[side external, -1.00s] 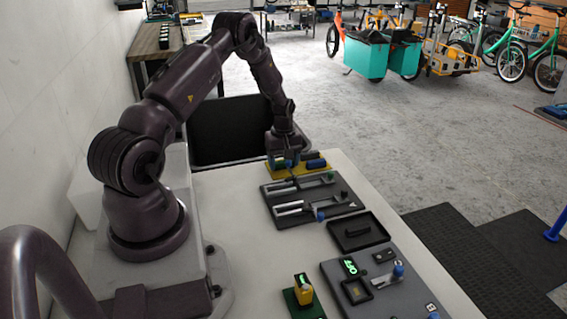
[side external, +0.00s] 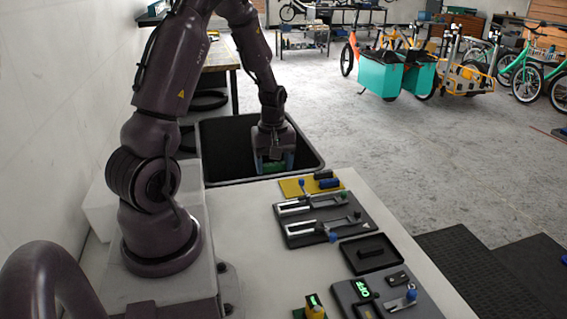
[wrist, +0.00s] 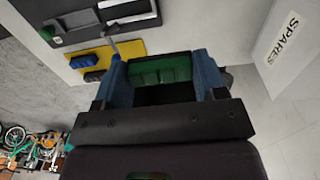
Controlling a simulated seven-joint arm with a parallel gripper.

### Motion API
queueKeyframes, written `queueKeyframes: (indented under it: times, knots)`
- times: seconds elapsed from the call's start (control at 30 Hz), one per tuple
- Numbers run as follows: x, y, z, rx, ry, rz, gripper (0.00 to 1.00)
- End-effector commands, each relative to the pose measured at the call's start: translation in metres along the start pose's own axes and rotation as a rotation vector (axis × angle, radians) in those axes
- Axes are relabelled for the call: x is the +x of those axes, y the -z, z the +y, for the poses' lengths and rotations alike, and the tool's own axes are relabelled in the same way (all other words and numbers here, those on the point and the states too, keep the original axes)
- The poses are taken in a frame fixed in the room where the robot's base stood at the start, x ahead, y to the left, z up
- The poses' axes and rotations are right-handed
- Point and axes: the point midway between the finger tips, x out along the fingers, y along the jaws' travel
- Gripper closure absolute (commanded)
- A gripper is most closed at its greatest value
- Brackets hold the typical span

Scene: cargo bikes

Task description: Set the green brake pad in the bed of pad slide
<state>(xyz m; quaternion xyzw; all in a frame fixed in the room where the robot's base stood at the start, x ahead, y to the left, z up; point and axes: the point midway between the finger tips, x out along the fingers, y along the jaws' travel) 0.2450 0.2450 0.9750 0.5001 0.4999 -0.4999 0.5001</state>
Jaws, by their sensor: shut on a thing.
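The green brake pad (wrist: 160,70) is between the blue fingers of my gripper (wrist: 163,78) in the wrist view. In the side view my gripper (side external: 273,163) is shut on the pad (side external: 274,169), in front of the dark tub behind the table. The yellow tray (side external: 291,188) is just in front of it, holding a blue pad (side external: 329,183) and a black pad (side external: 323,174). A dark grey plate (side external: 299,229) carries two metal slides (side external: 293,206), one with a green knob and one with a blue knob. I cannot tell which is the pad slide.
The black tub (side external: 222,140) stands at the table's far edge. A white SPARES box (wrist: 290,48) shows in the wrist view. Bare table lies left of the plate.

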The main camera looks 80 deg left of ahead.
Motion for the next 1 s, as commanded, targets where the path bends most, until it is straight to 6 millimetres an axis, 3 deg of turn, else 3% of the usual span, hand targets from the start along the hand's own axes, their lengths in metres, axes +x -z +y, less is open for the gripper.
queueKeyframes:
  times: [0.13,0.23,0.4,0.6,0.73,1.0]
  knots:
    - [-0.002,-0.015,-0.003,0.026,0.001,-0.001,0.58]
    - [0.008,-0.033,0.011,0.095,0.003,-0.003,0.58]
    - [0.034,-0.068,0.063,0.192,0.004,-0.002,0.58]
    - [0.056,-0.103,0.115,0.155,0.001,0.0,0.58]
    - [0.057,-0.104,0.134,0.06,-0.001,0.001,0.58]
    - [0.065,-0.102,0.135,-0.002,0.003,0.0,0.58]
